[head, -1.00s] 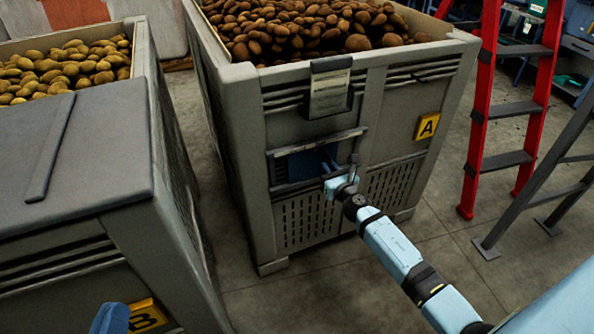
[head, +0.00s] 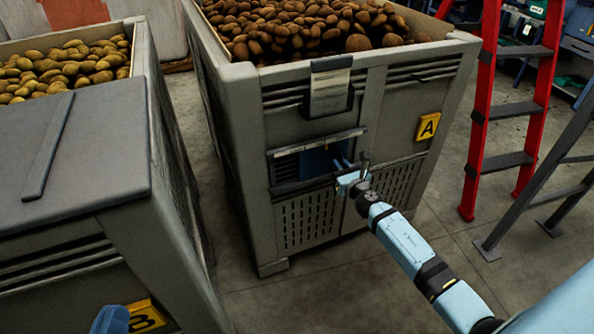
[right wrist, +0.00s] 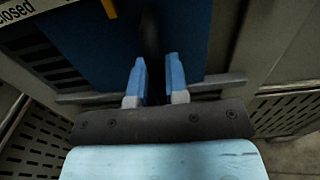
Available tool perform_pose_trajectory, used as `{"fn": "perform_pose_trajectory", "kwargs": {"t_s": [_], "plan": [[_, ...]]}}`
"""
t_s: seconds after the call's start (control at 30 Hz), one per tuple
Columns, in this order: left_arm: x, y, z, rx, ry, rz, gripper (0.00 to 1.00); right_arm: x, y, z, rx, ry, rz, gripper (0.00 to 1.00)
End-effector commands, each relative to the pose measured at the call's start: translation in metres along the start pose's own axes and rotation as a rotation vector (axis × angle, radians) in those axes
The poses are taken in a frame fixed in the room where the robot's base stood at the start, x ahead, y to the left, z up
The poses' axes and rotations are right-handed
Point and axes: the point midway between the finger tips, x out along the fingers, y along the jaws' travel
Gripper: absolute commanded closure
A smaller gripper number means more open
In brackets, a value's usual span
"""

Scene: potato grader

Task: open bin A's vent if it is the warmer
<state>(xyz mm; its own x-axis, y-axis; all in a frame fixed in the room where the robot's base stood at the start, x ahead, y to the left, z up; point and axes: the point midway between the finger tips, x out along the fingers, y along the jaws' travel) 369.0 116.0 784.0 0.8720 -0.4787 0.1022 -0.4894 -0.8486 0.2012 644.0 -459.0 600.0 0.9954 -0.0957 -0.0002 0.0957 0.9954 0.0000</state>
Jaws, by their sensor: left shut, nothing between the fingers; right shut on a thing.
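Bin A (head: 245,150) is a grey slatted crate of brown potatoes with a yellow A plate (head: 428,127). Its vent's blue sliding panel (head: 316,163) sits in a front slot and also shows in the right wrist view (right wrist: 90,40). Dark slats (head: 285,168) are uncovered left of the panel. My right gripper (head: 345,168) is shut on the panel's dark upright handle (right wrist: 152,50), between its blue fingers. Bin B, with its yellow B plate (head: 146,316), stands at the left. My left gripper (head: 110,319) is shut and empty, mostly cut off at the bottom edge.
A label ending in "closed" (right wrist: 17,10) is partly visible above the slats. A grey clip holds a card (head: 330,88) above the vent. A red ladder (head: 483,120) and grey metal legs (head: 550,165) stand to the right. Clear floor lies in front of bin A.

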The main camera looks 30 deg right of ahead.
Motion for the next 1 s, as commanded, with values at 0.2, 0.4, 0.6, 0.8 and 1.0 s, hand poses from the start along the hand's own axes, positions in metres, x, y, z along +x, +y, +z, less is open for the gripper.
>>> {"fn": "perform_pose_trajectory", "kwargs": {"t_s": [0.2, 0.4, 0.6, 0.8, 1.0], "plan": [[-0.001, -0.001, 0.005, 0.000, 0.000, 0.000, 1.00, 0.000, -0.017, -0.001, -0.003, 0.000, -0.002, 1.00], [-0.001, -0.002, 0.009, 0.000, 0.000, 0.000, 1.00, 0.000, -0.031, -0.001, -0.001, 0.000, -0.002, 1.00], [-0.001, -0.003, 0.013, 0.000, 0.000, 0.000, 1.00, 0.000, -0.045, -0.002, -0.002, 0.001, -0.002, 1.00], [-0.002, -0.003, 0.015, 0.000, 0.000, 0.000, 1.00, 0.000, -0.053, -0.001, -0.002, 0.001, -0.001, 1.00], [-0.002, -0.003, 0.014, 0.000, 0.000, 0.000, 1.00, 0.000, -0.053, 0.000, -0.001, 0.001, -0.001, 0.79]]}}
